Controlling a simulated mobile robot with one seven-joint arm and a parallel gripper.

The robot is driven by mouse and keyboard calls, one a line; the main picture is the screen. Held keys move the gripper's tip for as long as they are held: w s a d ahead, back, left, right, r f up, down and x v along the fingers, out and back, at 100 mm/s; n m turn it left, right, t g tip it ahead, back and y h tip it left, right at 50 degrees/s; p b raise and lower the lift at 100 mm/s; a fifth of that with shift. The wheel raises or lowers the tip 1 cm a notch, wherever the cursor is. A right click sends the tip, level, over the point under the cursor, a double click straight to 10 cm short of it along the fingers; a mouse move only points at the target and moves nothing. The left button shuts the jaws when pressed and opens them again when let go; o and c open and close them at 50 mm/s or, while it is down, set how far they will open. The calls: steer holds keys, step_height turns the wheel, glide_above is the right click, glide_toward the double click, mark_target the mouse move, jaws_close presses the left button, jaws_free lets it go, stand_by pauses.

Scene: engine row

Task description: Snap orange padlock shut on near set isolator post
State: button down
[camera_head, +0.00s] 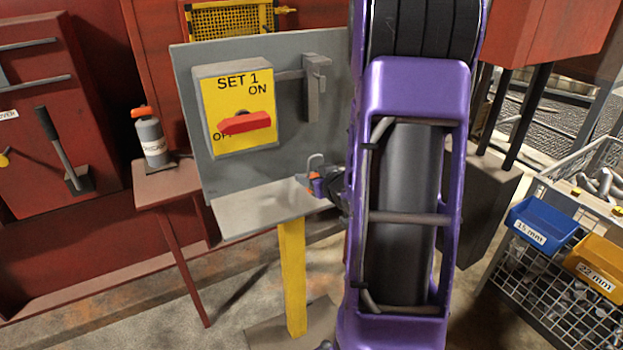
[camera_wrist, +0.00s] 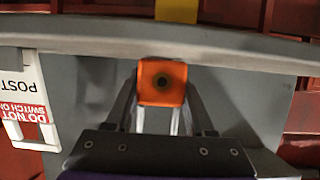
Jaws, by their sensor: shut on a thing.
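The orange padlock (camera_head: 316,184) is held by my gripper (camera_head: 326,186) just above the grey shelf of the isolator post, with its grey shackle (camera_head: 315,162) pointing up. Whether the shackle is open is too small to tell. In the wrist view the padlock's orange end face with a dark round hole (camera_wrist: 161,82) sits between the two fingers of my gripper (camera_wrist: 160,92). The post's grey board carries a yellow SET 1 plate (camera_head: 238,94) with a red handle (camera_head: 245,123) lying roughly level, partly over OFF. A grey hasp-like bracket (camera_head: 313,88) stands right of the plate, above and apart from the padlock.
A yellow leg (camera_head: 292,275) holds up the board and shelf. A grey bottle with an orange cap (camera_head: 151,138) stands on a red side table at left. A wire cart with a blue bin (camera_head: 541,222) is at right. A white-and-red tag (camera_wrist: 25,100) shows in the wrist view.

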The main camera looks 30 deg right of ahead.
steer(key=shift+r, duration=0.1)
steer(key=shift+f, duration=0.3)
steer(key=shift+c, duration=1.3)
jaws_free()
steer(key=shift+r, duration=0.15)
